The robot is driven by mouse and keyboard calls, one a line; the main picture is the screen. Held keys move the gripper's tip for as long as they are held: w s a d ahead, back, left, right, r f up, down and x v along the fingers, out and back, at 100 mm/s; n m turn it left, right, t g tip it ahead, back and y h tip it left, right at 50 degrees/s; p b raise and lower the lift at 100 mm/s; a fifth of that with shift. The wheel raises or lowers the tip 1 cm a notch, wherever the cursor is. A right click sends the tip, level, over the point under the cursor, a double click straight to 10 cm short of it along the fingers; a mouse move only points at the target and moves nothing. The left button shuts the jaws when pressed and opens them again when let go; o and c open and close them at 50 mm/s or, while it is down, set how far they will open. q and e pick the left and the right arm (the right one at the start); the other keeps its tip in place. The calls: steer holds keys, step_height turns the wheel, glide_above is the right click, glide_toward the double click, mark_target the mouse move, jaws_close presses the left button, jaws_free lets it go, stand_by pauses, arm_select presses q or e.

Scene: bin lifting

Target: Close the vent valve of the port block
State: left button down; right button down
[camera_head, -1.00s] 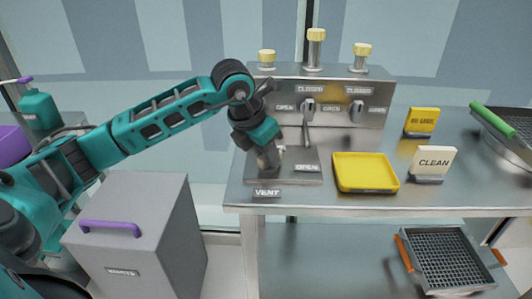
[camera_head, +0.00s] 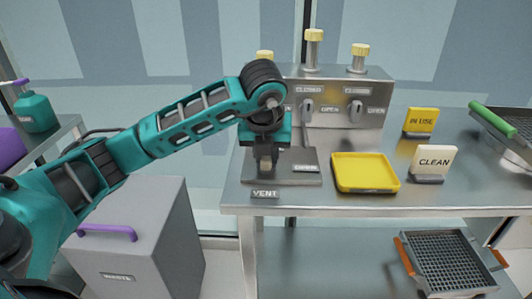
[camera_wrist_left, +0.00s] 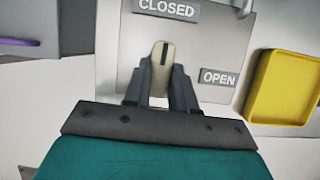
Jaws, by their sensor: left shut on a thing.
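The port block (camera_head: 345,92) is a steel box at the back of the table, with two small levers and CLOSED and OPEN labels. A flat steel plate (camera_head: 290,180) lies in front of it, behind the VENT label (camera_head: 264,194). My left gripper (camera_head: 265,165) points down over this plate. In the left wrist view its fingers (camera_wrist_left: 160,92) are shut on the tan valve handle (camera_wrist_left: 162,50), which has a dark line along it. The handle points toward the CLOSED label (camera_wrist_left: 167,8); the OPEN label (camera_wrist_left: 218,77) is to its right. My right gripper is not in view.
A yellow tray (camera_head: 365,185) stands right of the plate. A CLEAN sign (camera_head: 434,159) and a yellow IN USE sign (camera_head: 421,121) stand farther right. A grey bin (camera_head: 145,250) with a purple handle is below my left arm. A mesh basket (camera_head: 446,262) sits on the lower shelf.

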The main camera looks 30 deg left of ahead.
arm_select(q)
steer(key=shift+s+d+f, duration=0.1)
steer(key=shift+s+f, duration=0.05)
steer(key=shift+f, duration=0.1)
stand_by(0.3)
steer(key=c, duration=0.9)
jaws_free()
steer(key=shift+r, duration=0.1)
steer(key=shift+r, duration=0.1)
steer(key=shift+r, duration=0.35)
steer(key=p+v, duration=0.3)
steer(key=v, duration=0.9)
steer(key=shift+d, duration=0.15)
